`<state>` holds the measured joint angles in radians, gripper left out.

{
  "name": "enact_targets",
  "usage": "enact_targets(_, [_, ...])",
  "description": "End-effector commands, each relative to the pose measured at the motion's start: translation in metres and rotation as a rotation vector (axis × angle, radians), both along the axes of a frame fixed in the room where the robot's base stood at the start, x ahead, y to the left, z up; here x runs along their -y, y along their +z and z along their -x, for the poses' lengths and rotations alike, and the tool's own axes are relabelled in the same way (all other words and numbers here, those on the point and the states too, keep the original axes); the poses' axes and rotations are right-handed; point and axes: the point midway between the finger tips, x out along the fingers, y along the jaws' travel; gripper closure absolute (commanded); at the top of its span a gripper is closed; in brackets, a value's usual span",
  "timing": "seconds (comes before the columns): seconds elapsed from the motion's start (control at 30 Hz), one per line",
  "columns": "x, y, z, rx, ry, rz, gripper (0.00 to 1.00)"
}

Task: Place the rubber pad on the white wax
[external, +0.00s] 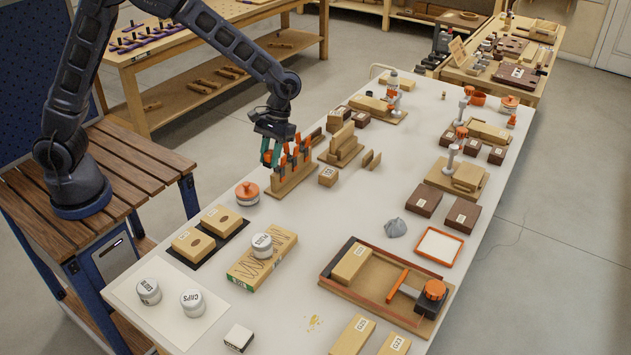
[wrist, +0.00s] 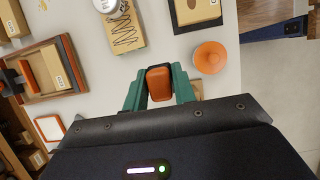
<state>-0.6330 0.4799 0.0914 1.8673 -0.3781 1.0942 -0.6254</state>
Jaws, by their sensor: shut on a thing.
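My gripper (external: 269,157) is at the left end of the wooden rack (external: 293,182), which holds several orange-handled tools (external: 295,158). In the wrist view its green fingers (wrist: 160,88) are closed on a rounded orange-brown piece (wrist: 160,82). I cannot tell whether this piece is the rubber pad or a tool handle, nor whether it is clear of the rack. A flat white slab in an orange frame (external: 438,246), likely the white wax, lies at the right of the bench. It also shows at the left of the wrist view (wrist: 50,129). Nothing is seen on the slab.
A round orange-topped pot (external: 247,192) stands near the rack. A grey lump (external: 393,228) and dark boxes (external: 462,215) lie near the framed slab. A wooden tray (external: 390,285) is in front. A white-topped jar (external: 262,245) stands on a box. The middle of the bench is clear.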

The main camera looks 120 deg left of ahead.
Motion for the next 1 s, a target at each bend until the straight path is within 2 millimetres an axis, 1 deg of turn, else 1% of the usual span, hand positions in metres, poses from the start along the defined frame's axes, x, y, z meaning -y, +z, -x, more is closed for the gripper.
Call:
enact_targets(0.1, [0.0, 0.009, 0.0, -0.001, 0.0, 0.0, 0.96])
enact_targets(0.27, [0.003, 0.012, -0.003, -0.001, -0.001, 0.0, 0.96])
enact_targets(0.37, [0.012, 0.013, -0.013, -0.001, -0.004, -0.002, 0.96])
enact_targets(0.47, [0.031, 0.015, -0.031, -0.002, -0.006, -0.006, 0.96])
enact_targets(0.57, [0.056, 0.018, -0.055, -0.002, -0.008, -0.01, 0.96])
enact_targets(0.6, [0.067, 0.019, -0.065, -0.001, -0.007, -0.012, 0.96])
enact_targets(0.77, [0.113, 0.024, -0.1, -0.001, -0.007, -0.017, 0.96])
enact_targets(0.87, [0.144, 0.028, -0.121, -0.001, -0.006, -0.018, 0.96])
enact_targets(0.9, [0.157, 0.029, -0.129, -0.001, -0.006, -0.019, 0.96])
enact_targets(0.97, [0.177, 0.031, -0.139, -0.001, -0.007, -0.019, 0.96])
enact_targets(1.0, [0.191, 0.032, -0.147, -0.002, -0.006, -0.019, 0.96])
